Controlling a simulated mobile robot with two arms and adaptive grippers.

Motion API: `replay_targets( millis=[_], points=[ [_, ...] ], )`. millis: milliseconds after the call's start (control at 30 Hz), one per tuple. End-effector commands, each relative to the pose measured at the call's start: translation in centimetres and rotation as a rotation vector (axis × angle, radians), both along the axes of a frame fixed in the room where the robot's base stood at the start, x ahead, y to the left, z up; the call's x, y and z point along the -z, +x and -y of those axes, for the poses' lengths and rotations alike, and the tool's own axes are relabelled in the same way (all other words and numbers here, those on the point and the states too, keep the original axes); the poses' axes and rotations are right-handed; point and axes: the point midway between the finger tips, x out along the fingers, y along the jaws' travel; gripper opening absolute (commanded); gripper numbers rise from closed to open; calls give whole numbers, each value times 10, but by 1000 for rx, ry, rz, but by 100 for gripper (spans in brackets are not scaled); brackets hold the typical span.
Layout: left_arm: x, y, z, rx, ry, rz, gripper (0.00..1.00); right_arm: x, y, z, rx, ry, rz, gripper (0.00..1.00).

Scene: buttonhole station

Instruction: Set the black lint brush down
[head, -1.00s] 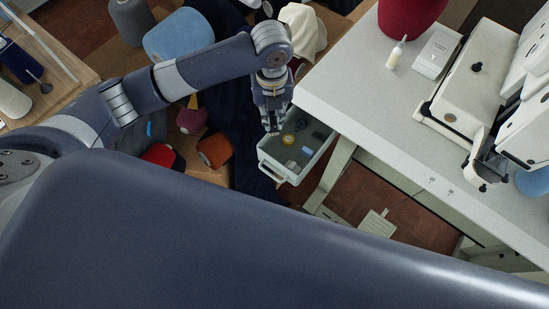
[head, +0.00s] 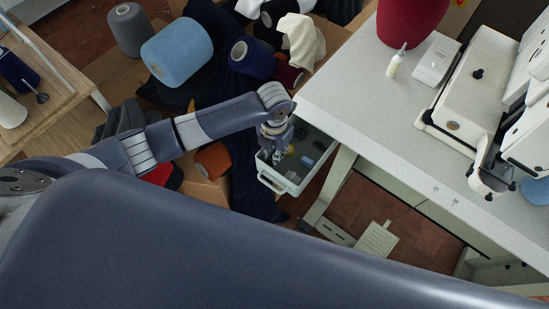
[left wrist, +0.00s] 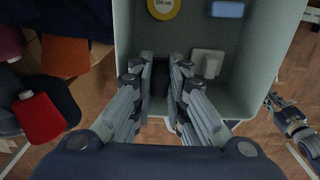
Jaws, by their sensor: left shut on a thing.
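My left gripper (head: 277,153) reaches down into the pale grey-green bin (head: 268,182) beside the table in the head view. In the left wrist view its two fingers (left wrist: 161,75) are close together, inside the bin (left wrist: 262,55) near its front wall. They are shut on the black lint brush (left wrist: 160,78), which shows only as a dark strip between them. The fingers hide much of it, and I cannot tell whether it touches the bin floor. What looks like my right gripper (left wrist: 283,108) is small at the right edge of the left wrist view.
The bin holds a yellow tape disc (left wrist: 163,7), a blue block (left wrist: 227,9) and a white square piece (left wrist: 207,63). The white table (head: 350,110) stands close on the right. Yarn cones, including an orange one (head: 213,161), crowd the left side.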

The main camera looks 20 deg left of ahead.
Motion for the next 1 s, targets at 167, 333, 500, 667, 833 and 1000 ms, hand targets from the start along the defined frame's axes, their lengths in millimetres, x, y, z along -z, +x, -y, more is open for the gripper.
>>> replay_targets(
  millis=[167, 333, 500, 667, 833, 1000],
  points=[
    [22, -1, 0, -1, 1, -4, 0, -1, 0, -2, -1, 2, 1, 16],
    [39, 0, 0, 0, 1, 0, 0, -1, 0, -2, -1, 2, 1, 16],
    [40, 0, 0, 0, 1, 1, 0, -1, 0, -2, -1, 2, 1, 16],
    [43, 0, -1, 0, 1, 0, 0, 1, 0, -1, -1, 1, 1, 16],
    [43, 0, -1, 0, 1, 0, 23, 1, 0, 1, -2, -1, 0, 16],
    [43, 0, -1, -1, 1, 0, 23, 1, 0, 3, -2, -3, 1, 16]
  ],
)
